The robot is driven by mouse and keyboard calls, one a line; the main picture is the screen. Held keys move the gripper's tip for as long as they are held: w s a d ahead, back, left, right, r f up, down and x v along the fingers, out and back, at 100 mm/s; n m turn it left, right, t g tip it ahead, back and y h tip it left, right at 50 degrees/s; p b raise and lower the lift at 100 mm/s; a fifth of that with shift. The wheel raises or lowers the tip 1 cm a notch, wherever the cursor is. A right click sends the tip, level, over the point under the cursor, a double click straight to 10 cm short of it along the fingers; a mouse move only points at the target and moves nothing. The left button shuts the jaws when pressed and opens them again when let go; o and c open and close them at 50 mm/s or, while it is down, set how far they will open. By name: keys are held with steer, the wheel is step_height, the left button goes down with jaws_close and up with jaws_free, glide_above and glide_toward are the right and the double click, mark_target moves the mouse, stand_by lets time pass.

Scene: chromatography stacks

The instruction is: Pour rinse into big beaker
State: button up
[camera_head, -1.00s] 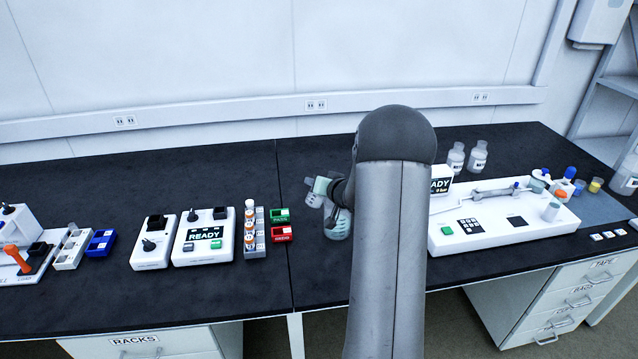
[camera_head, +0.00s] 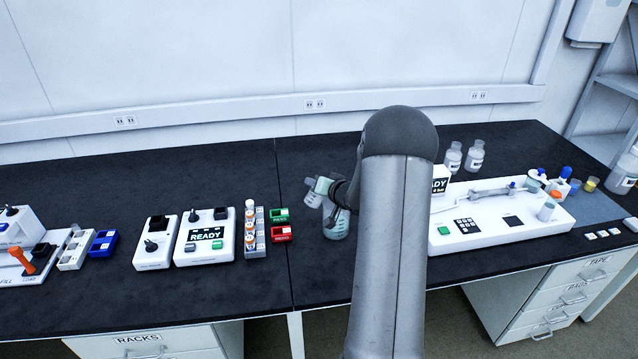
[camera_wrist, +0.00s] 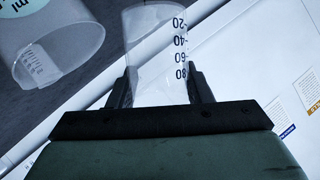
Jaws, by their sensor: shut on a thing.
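My gripper (camera_wrist: 160,92) is shut on a small clear beaker (camera_wrist: 154,35) marked 20, 40, 60 and 80, seen between the two fingers in the wrist view. In the head view this small beaker (camera_head: 312,200) is held tilted, above and to the left of a larger clear beaker (camera_head: 337,226) that stands on the black bench. The larger beaker (camera_wrist: 62,45) also shows at the upper left of the wrist view, apart from the small one. I cannot tell how much liquid either holds. My arm hides part of the bench behind them.
A white instrument (camera_head: 500,212) stands right of the arm, with two clear bottles (camera_head: 464,157) behind it. Green and red trays (camera_head: 280,224), a vial rack (camera_head: 253,232) and a box reading READY (camera_head: 206,236) stand to the left. The bench front left of the beakers is clear.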

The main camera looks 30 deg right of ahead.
steer(key=shift+d+r+m+t+y+p, duration=0.15)
steer(key=shift+m+y+p, duration=0.35)
steer(key=shift+p, duration=1)
steer(key=shift+r+m+t+y+p, duration=0.15)
steer(key=shift+m+y+p, duration=0.35)
steer(key=shift+p, duration=1)
steer(key=shift+d+m+y+p, duration=0.15)
steer(key=shift+m+y+p, duration=0.25)
steer(key=shift+m+p, duration=0.8)
steer(key=shift+d+f+t+p, duration=0.1)
steer(key=shift+t+p, duration=0.2)
steer(key=shift+p, duration=0.25)
steer(key=shift+f, duration=0.1)
stand_by(0.4)
steer(key=shift+d+m+t+y, duration=0.1)
steer(key=shift+m+t+y, duration=0.2)
steer(key=shift+m+y, duration=0.25)
steer(key=shift+d+f+m, duration=0.1)
steer(key=shift+d+m, duration=0.05)
steer(key=shift+m, duration=0.3)
steer(key=shift+s, duration=0.1)
